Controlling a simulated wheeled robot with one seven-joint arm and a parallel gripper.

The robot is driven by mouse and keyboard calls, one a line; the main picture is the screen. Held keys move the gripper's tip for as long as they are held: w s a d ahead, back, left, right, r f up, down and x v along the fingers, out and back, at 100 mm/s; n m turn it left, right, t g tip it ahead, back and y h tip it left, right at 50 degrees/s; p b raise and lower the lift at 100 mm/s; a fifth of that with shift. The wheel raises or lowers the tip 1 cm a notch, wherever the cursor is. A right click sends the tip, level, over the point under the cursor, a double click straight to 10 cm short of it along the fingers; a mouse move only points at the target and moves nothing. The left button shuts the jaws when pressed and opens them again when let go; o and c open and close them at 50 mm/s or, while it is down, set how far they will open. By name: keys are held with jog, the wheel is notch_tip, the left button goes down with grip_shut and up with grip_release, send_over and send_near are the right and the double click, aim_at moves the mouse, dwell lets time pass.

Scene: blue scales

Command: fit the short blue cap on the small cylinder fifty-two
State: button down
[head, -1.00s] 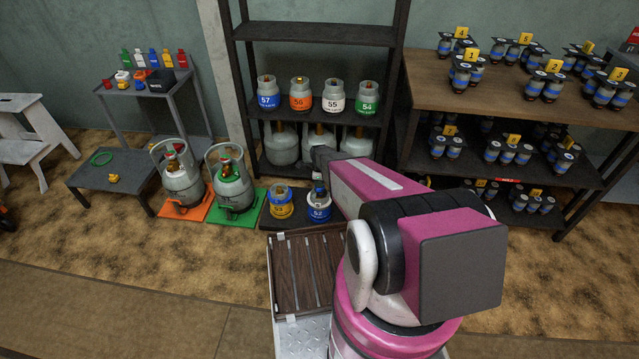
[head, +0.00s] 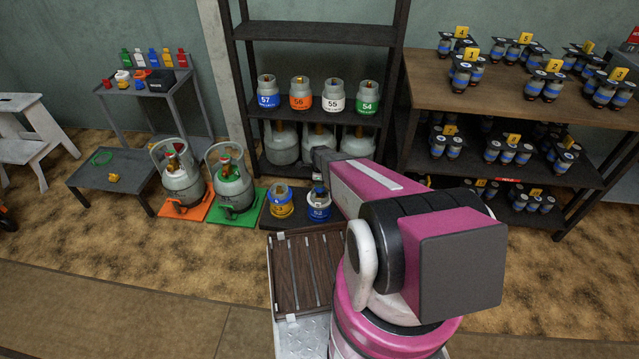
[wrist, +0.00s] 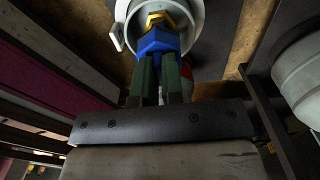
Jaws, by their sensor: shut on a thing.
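The small cylinder fifty-two (head: 319,211), grey with a blue band, stands on a dark mat on the floor. My gripper (wrist: 165,62) is above it, pointing down, with its fingers shut on the short blue cap (wrist: 158,43). In the wrist view the cap is at the opening of the cylinder's pale round collar (wrist: 194,35), close to the brass valve (wrist: 163,19). I cannot tell whether cap and valve touch. In the head view the cap is too small to make out clearly.
Larger cylinders stand on a green mat (head: 236,219) and an orange mat (head: 186,207). A dark shelf (head: 318,122) with cylinders rises behind. My slatted tray (head: 307,270) is in front.

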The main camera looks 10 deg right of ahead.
jog(key=shift+f, duration=1.45)
jog(key=c, duration=1.2)
grip_release()
jog(key=shift+o, duration=0.2)
notch_tip(320, 180, up, 11)
